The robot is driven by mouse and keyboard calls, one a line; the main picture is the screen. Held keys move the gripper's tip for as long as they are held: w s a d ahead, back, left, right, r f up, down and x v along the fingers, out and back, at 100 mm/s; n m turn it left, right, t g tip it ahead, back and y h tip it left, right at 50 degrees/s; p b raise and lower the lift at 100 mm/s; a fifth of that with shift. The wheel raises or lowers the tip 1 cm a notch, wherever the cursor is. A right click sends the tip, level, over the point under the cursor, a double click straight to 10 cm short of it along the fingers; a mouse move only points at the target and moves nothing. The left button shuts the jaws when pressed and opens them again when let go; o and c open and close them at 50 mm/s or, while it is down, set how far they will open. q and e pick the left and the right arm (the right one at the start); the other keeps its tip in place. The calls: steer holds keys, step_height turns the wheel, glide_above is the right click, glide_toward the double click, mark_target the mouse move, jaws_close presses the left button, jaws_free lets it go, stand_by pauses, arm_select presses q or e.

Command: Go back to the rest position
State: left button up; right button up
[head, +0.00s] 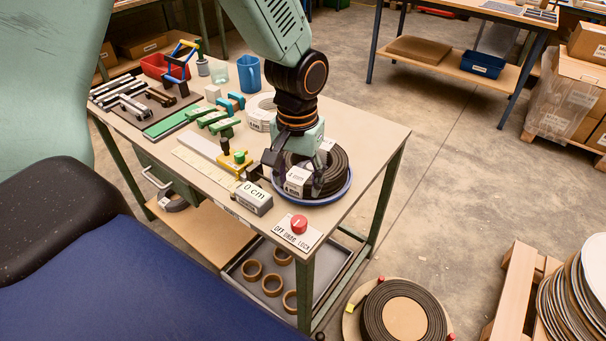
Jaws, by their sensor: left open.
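My left gripper (285,165) hangs at the end of its pale green arm over the front right part of the workbench (365,124). It points down at a black coil (331,181) that sits in a round blue-rimmed tray (343,194). Its fingers are open and stand at the left edge of the coil, next to a white label block (297,179). I cannot tell whether they touch the coil. My right gripper is not in the view.
A red button (299,224) and a "0 cm" block (254,197) are near the front edge. A blue mug (249,73), green tools and a red bin (155,65) stand further back. A large coil (433,318) lies on the floor.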

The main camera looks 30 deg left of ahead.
arm_select(q)
steer(key=s+d+f+b, duration=0.2)
steer(key=s+f, duration=1)
steer(key=f, duration=0.1)
steer(key=s+d+f+m+b, duration=0.1)
steer(key=s+d+f+b, duration=0.1)
steer(key=s+f, duration=1.1)
steer(key=shift+b, duration=0.6)
